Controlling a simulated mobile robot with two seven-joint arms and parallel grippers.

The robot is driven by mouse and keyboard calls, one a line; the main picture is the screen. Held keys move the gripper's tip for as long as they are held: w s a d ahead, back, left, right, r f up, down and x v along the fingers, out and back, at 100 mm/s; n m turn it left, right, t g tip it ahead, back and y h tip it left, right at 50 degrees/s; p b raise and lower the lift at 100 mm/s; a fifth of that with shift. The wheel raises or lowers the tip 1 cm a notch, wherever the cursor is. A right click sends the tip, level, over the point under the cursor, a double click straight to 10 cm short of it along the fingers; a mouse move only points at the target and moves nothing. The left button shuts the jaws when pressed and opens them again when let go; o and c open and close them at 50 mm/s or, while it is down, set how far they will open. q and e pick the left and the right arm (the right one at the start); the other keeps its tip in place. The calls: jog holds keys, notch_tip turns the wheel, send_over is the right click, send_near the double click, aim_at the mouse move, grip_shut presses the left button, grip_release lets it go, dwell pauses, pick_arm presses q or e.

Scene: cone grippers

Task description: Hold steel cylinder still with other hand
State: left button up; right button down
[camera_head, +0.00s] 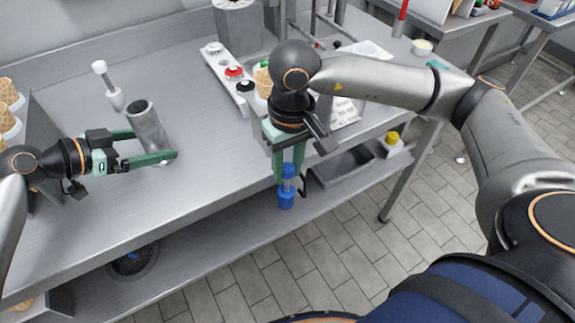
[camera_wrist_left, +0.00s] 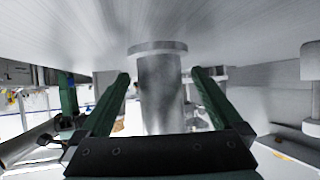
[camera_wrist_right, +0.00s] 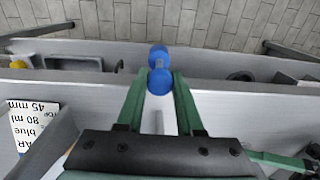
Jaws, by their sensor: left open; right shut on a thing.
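The steel cylinder (camera_head: 148,128) stands on the metal table at the left, its open top facing up. My left gripper (camera_head: 150,143) is open, with its green fingers on either side of the cylinder. In the left wrist view the cylinder (camera_wrist_left: 160,92) sits between the two fingers, with visible gaps beside it. My right gripper (camera_head: 288,168) points down near the table's front edge and is shut on a blue dumbbell-shaped piece (camera_head: 287,190). That piece also shows between the fingertips in the right wrist view (camera_wrist_right: 159,80).
Cones in a holder (camera_head: 10,105) are at the far left. A strip with coloured knobs (camera_head: 233,75) lies at the back. A lower shelf (camera_head: 200,245) runs below the table. The table's middle is clear.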

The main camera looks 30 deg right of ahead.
pick_arm(q)
grip_shut()
dwell(1.0)
jog(key=shift+c, duration=1.3)
grip_release()
jog(key=n+t, duration=0.1)
jog(key=n+t+y, duration=0.1)
jog(key=n, duration=0.1)
jog(key=n+t+y, duration=0.1)
jog(key=t, duration=0.1)
jog(key=shift+s+d+n, duration=0.2)
jog(key=shift+s+n, duration=0.1)
jog(key=shift+n+t+y, duration=0.5)
jog(key=shift+w, duration=0.1)
